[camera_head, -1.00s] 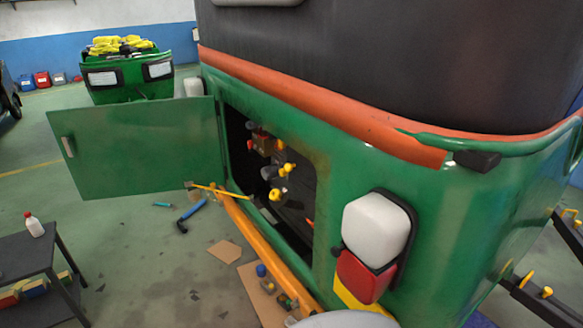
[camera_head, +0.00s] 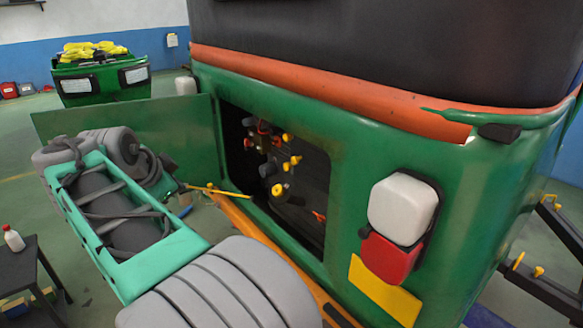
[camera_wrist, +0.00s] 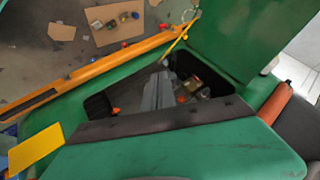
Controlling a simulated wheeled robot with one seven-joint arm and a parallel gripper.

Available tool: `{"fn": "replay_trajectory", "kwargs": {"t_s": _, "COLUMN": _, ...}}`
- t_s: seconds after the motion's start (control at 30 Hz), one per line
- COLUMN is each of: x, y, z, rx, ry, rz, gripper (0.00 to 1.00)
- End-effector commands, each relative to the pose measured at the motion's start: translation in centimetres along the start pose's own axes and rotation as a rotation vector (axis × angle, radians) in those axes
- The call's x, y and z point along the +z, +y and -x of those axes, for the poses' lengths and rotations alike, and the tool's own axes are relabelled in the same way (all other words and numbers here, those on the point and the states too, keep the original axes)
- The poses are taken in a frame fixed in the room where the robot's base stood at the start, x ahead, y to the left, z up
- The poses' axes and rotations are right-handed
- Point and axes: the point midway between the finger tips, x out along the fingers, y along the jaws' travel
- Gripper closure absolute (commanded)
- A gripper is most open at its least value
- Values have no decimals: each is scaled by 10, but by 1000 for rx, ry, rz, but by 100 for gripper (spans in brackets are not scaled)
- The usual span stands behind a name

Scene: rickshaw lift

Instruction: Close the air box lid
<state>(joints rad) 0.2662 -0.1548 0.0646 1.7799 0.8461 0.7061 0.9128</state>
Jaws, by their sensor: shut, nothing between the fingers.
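The air box lid (camera_head: 192,135) is a flat green panel hinged at the left edge of the opening in the green rickshaw body. It stands swung wide open to the left. The air box opening (camera_head: 300,190) shows dark inside with red, yellow and brown fittings. In the wrist view the lid (camera_wrist: 235,40) is at the upper right, beside the opening with its grey and dark contents.
An orange bumper bar (camera_head: 245,222) runs below the opening, with a yellow rod (camera_head: 205,189) near its far end. A white-and-red lamp (camera_head: 400,212) and a yellow plate (camera_head: 384,291) are to the right. A dark table (camera_head: 22,272) with a bottle is at the left.

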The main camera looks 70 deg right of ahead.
Motion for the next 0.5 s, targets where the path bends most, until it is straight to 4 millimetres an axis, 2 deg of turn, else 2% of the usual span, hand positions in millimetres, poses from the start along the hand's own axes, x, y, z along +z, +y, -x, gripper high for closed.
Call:
{"fn": "replay_trajectory", "kwargs": {"t_s": 0.03, "x": -42, "y": 1, "z": -26, "rx": 41, "ry": 131, "rz": -274, "gripper": 100}}
{"fn": "replay_trajectory", "kwargs": {"t_s": 0.1, "x": -99, "y": 11, "z": -40, "rx": 62, "ry": 316, "rz": -643, "gripper": 100}}
{"fn": "replay_trajectory", "kwargs": {"t_s": 0.2, "x": -147, "y": 33, "z": -46, "rx": 53, "ry": 518, "rz": -1006, "gripper": 100}}
{"fn": "replay_trajectory", "kwargs": {"t_s": 0.3, "x": -167, "y": 47, "z": -45, "rx": 36, "ry": 623, "rz": -1182, "gripper": 100}}
{"fn": "replay_trajectory", "kwargs": {"t_s": 0.37, "x": -172, "y": 52, "z": -47, "rx": 31, "ry": 644, "rz": -1217, "gripper": 100}}
{"fn": "replay_trajectory", "kwargs": {"t_s": 0.5, "x": -177, "y": 61, "z": -65, "rx": 31, "ry": 646, "rz": -1221, "gripper": 100}}
